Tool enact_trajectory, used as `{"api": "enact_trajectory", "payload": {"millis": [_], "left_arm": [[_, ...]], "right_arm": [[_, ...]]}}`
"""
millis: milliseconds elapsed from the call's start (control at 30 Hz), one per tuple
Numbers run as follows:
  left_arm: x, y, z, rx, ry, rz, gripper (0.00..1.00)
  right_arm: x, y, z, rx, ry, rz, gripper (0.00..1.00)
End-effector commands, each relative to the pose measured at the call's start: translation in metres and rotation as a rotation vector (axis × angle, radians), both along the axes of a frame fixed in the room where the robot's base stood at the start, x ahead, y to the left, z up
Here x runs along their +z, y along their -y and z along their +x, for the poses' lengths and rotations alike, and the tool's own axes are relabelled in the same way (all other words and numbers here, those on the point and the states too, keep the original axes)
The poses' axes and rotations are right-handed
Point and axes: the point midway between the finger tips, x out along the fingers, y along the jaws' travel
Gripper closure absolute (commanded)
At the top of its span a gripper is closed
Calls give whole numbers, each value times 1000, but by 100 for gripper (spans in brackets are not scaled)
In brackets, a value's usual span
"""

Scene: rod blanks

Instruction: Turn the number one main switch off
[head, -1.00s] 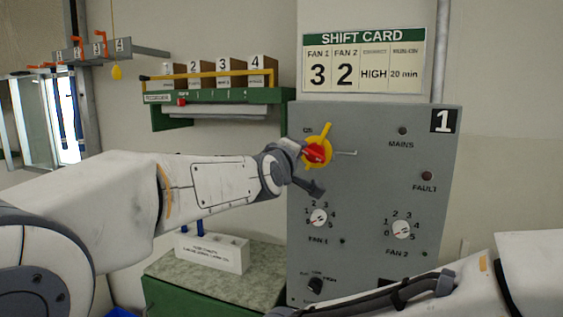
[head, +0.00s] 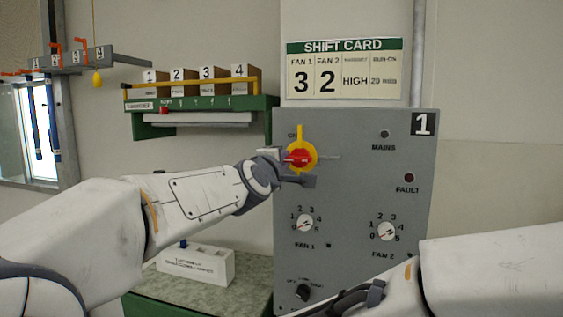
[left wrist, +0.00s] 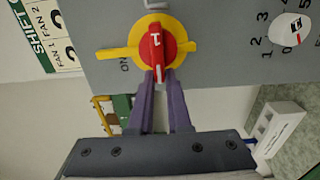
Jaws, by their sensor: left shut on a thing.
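The main switch is a red handle (head: 300,158) on a yellow collar (head: 302,132), on the grey panel marked 1 (head: 350,180). My left gripper (head: 284,159) is shut on the handle's end, from the left. In the left wrist view the red handle (left wrist: 155,45) has its end between the purple fingers of my gripper (left wrist: 160,82). The collar's tabs (left wrist: 115,54) stand about upright in the head view, with ON printed near the upper one. The MAINS lamp (head: 384,134) looks dark.
Fan 1 knob (head: 304,223), fan 2 knob (head: 386,231) and a lower black knob (head: 303,291) sit below the switch. A thin rod sticks out right of it. A shift card (head: 345,70) hangs above. A white block (head: 196,266) stands on the bench at left.

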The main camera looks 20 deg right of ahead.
Motion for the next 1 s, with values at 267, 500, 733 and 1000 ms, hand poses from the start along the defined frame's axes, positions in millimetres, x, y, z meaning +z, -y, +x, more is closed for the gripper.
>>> {"api": "enact_trajectory", "payload": {"millis": [267,500,733,1000], "left_arm": [[-5,4,-3,-11,-10,8,76],[-3,1,-1,-5,-5,5,54],[-1,-1,-1,-1,-2,2,54],[-3,-24,-29,-3,-1,0,54]], "right_arm": [[0,0,0,0,0,0,22],[0,0,0,0,0,0,22],[-1,0,0,0,0,0,22],[-19,0,0,0,0,0,22]]}}
